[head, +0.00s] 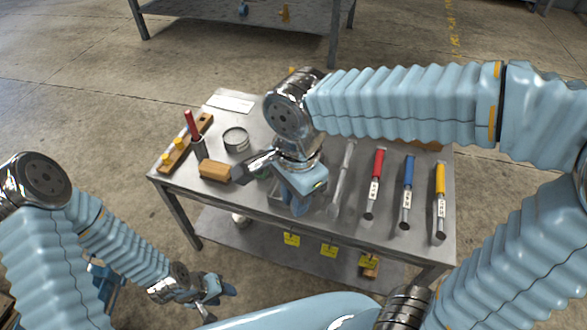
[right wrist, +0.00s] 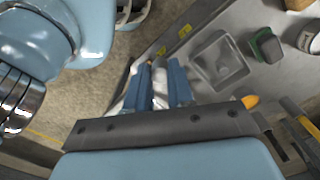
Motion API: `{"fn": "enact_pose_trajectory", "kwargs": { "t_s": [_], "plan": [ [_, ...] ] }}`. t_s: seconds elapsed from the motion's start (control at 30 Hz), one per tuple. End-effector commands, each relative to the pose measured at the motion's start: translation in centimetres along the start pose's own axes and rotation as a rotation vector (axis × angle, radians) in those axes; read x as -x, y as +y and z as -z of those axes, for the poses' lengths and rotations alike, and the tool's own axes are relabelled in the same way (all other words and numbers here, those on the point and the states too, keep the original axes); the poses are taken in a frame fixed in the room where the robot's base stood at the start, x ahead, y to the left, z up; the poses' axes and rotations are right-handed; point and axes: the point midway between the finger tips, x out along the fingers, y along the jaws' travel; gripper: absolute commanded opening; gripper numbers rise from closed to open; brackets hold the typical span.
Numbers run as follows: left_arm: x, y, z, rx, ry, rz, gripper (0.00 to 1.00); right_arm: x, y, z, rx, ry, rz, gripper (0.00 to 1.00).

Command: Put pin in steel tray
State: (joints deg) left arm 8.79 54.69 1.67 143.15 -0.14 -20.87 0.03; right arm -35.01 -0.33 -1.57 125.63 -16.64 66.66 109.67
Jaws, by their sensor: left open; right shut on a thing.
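My right gripper (right wrist: 159,88) reaches over the front part of the workbench, its blue fingers shut on a slim silvery pin (right wrist: 160,85). Much of the pin is hidden between the fingers. The steel tray (right wrist: 216,60) is a small, square, shallow grey dish on the bench near its front edge. It shows in the right wrist view, beside and apart from the fingers; no contents show. In the head view, my right gripper (head: 302,195) largely hides the tray. My left gripper (head: 209,290) is open and empty, low in front of the bench.
A green object (right wrist: 266,45) stands next to the tray. The bench also holds a round tin (head: 236,140), a wooden block (head: 215,172), a wooden rack (head: 185,143), a spanner (head: 342,180) and red, blue (head: 407,190) and yellow-handled tools. Yellow tags hang along the front.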

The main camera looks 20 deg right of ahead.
Motion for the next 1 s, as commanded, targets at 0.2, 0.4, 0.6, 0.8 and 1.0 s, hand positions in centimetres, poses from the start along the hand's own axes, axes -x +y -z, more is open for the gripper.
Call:
{"fn": "enact_pose_trajectory", "kwargs": {
  "t_s": [0.2,0.4,0.6,0.8,1.0],
  "plan": [
    [0.3,0.1,0.0,0.0,0.0,0.0,0.47,-2.7,-4.4,4.4,-0.004,0.001,-0.005,0.0],
    [0.2,0.1,0.0,0.0,0.0,0.0,0.47,-6.5,-7.1,7.2,-0.001,0.001,-0.004,0.0],
    [0.2,0.1,0.0,0.0,0.0,0.0,0.47,-8.1,-8.1,8.2,0.002,0.001,-0.002,0.0],
    [0.0,0.0,0.0,0.0,0.0,0.0,0.47,-11.0,-8.7,8.8,0.003,0.001,-0.004,0.0],
    [0.0,0.0,0.0,0.0,0.001,0.0,0.47,-12.1,-8.7,8.9,0.003,0.001,0.001,0.0]
  ]
}}
